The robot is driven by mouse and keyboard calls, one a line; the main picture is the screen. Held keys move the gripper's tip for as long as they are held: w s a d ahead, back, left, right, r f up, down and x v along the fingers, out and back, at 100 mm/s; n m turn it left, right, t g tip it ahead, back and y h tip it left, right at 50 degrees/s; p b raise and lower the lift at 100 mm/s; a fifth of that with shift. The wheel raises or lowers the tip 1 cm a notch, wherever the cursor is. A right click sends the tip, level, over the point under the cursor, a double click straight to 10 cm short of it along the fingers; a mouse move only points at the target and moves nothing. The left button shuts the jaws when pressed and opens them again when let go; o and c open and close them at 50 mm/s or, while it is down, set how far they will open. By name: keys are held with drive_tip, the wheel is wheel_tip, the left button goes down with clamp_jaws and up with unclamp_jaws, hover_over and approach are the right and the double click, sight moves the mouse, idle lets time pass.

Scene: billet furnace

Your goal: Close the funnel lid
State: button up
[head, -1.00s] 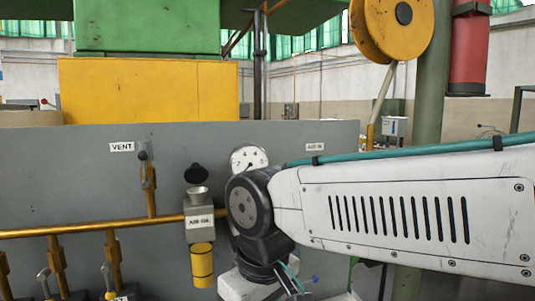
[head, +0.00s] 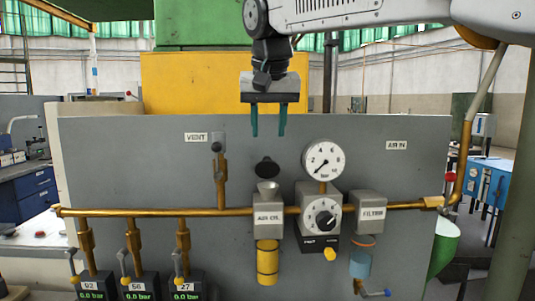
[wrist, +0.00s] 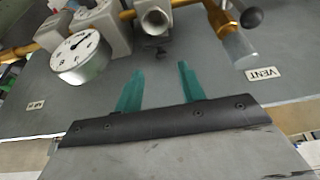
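The funnel (head: 268,188) is a small grey cone on top of the grey oiler block labelled AIR OIL (head: 268,215). Its dark round lid (head: 267,168) stands up open behind the funnel mouth. In the wrist view the funnel (wrist: 154,20) shows at the top with its mouth facing the camera, and the dark lid (wrist: 162,52) is just below it. My gripper (head: 269,132) hangs above the lid, pointing down, apart from it. Its two teal fingers are spread with nothing between them; they also show in the wrist view (wrist: 158,82).
A round pressure gauge (head: 323,160) and regulator (head: 320,217) stand right of the funnel. The VENT valve (head: 218,165) is to its left. A brass pipe (head: 150,211) runs across the grey panel (head: 100,165). The filter (head: 371,213) is farther right.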

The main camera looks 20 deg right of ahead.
sight(267, 159)
drive_tip(key=x, duration=0.7)
drive_tip(key=shift+w+f, duration=0.15)
drive_tip(key=shift+w, duration=0.05)
clamp_jaws()
